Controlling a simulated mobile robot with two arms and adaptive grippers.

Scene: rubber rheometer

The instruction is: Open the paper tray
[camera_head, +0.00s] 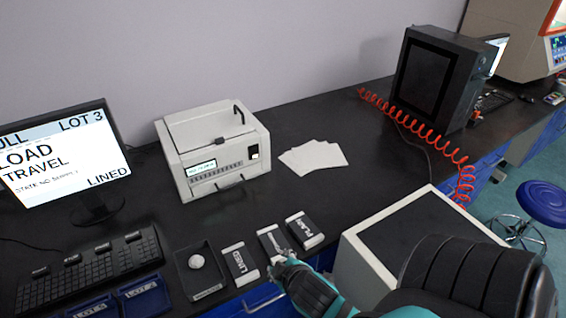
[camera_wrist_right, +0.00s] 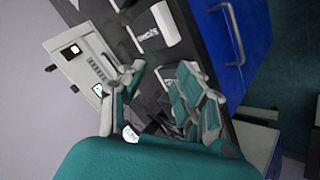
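The white printer-like machine (camera_head: 215,155) stands on the black bench against the wall, with a small lit display and a dark handle low on its front. I cannot tell a separate paper tray on it; its front looks closed. It also shows in the right wrist view (camera_wrist_right: 84,62). My right gripper (camera_head: 277,243) is above the bench's front edge, over one of the white-and-dark packs and well apart from the machine. In the right wrist view its two fingers (camera_wrist_right: 160,78) are spread with nothing between them. My left gripper is out of view.
Loose white sheets (camera_head: 313,157) lie right of the machine. Several packs (camera_head: 240,263), a black tray (camera_head: 200,272) with a round white item, and a keyboard (camera_head: 90,267) line the front. A monitor (camera_head: 62,155) stands left. Bench before the machine is clear.

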